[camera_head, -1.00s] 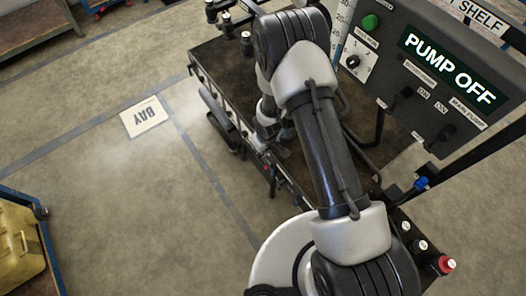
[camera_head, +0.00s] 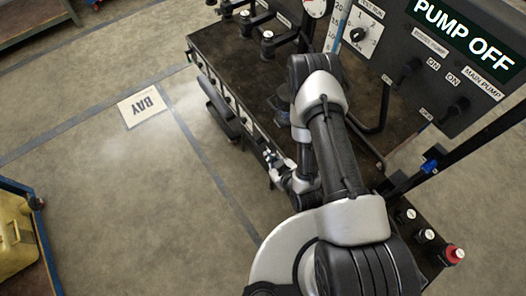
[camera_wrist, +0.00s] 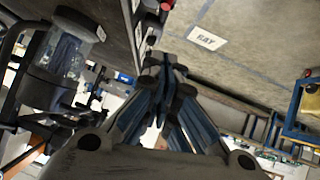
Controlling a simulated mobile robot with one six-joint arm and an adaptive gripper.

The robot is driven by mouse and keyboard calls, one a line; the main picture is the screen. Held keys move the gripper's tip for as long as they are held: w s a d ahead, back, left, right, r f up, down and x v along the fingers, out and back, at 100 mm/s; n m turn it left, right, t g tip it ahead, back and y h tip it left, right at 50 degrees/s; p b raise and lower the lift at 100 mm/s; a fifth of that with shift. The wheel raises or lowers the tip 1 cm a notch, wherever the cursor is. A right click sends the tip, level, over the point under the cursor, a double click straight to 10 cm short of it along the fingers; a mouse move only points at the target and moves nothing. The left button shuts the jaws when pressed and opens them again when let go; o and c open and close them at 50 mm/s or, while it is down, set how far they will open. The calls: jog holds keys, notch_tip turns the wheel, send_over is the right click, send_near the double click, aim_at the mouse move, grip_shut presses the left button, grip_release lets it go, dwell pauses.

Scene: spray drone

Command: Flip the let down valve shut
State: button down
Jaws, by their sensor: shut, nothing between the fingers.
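No handle in view carries a readable "let down" label, so I cannot tell which one is the let down valve. Several small valves stand along the back left of the dark bench (camera_head: 225,55) in the head view; one is the nearest valve (camera_head: 267,42). A blue handle (camera_head: 429,166) sits on the post at the right. My gripper (camera_wrist: 165,72) shows shut and empty in the wrist view, its dark and blue fingers together near the bench's front edge. In the head view my arm covers part of the bench, and the fingertips are hard to make out.
A panel with a "PUMP OFF" sign (camera_head: 463,33) and switches rises behind the bench. Capped knobs, one red (camera_head: 454,255), stand at the lower right. A clear cylinder (camera_wrist: 62,55) is left in the wrist view. Floor by the "BAY" sign (camera_head: 143,107) is free.

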jog(key=shift+d+r, duration=0.1)
jog(key=shift+r, duration=0.05)
jog(key=b, duration=0.4)
send_near(258, 144)
jog(key=w+a, duration=0.2)
jog(key=w, duration=0.1)
jog(key=shift+w+d+f+b, duration=0.15)
jog(key=shift+f+b, duration=0.25)
jog(key=shift+f, duration=0.3)
jog(key=shift+w+d+f+b, duration=0.1)
jog(key=shift+f+b, duration=0.25)
jog(key=shift+f, duration=0.3)
